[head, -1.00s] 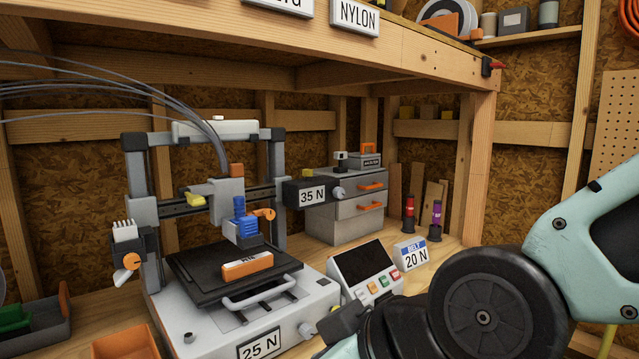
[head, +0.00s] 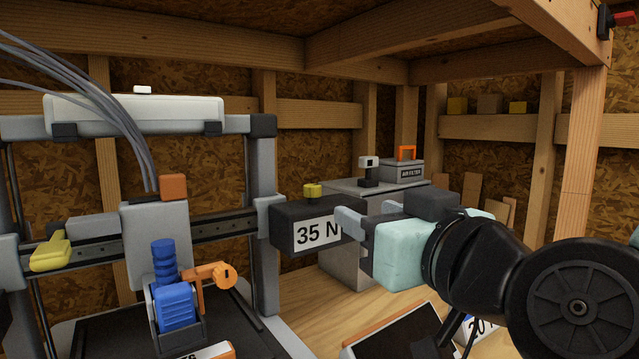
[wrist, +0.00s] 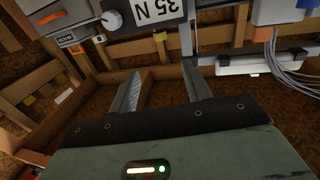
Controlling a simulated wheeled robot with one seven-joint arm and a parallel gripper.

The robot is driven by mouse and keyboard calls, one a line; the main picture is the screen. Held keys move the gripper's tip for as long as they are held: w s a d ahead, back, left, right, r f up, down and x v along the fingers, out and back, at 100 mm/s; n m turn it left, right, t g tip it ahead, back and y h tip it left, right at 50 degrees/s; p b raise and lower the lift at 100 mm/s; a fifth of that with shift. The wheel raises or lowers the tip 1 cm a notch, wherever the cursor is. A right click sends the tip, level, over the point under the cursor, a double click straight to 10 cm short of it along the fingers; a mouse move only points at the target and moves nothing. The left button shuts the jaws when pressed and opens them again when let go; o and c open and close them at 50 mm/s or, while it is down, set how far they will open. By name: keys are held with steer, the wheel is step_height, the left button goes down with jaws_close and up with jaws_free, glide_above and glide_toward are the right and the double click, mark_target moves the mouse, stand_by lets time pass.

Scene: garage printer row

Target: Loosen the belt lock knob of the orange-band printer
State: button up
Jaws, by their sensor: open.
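The printer (head: 262,150) fills the left of the head view, with a grey frame and a blue and orange print head (head: 172,290). A dark block labelled 35 N (head: 290,222) sits at the right end of its crossbar. A round grey knob (wrist: 112,20) stands out from that block in the wrist view; in the head view my gripper hides it. My gripper (head: 362,209) is open, its fingers at the block's right end. In the wrist view the space between the fingers (wrist: 163,75) is empty, and the knob lies above and left of them.
A grey drawer cabinet (head: 345,255) with an air filter box (head: 402,171) stands behind my gripper. A dark screen panel (head: 395,335) lies below my arm. A yellow knob (head: 312,190) tops the block. Grey tubes (head: 125,120) arch over the print head.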

steer(key=p, duration=0.3)
glide_toward(316, 189)
steer(key=s, duration=0.1)
steer(key=w+p, duration=0.1)
steer(key=p, duration=0.6)
steer(key=shift+w+a+r+p, duration=0.1)
steer(key=shift+w+r+p, duration=0.2)
steer(key=shift+w+p, duration=0.05)
steer(key=shift+w+a+p, duration=0.1)
steer(key=shift+w+p, duration=0.05)
steer(key=shift+p, duration=1)
steer(key=x, duration=0.3)
steer(key=p+x, duration=0.1)
steer(key=x, duration=0.2)
steer(key=p+x, duration=0.1)
steer(key=x, duration=0.1)
steer(key=shift+w+a+f, duration=0.15)
steer(key=shift+w+f, duration=0.15)
steer(key=shift+w, duration=0.05)
steer(key=c, duration=1)
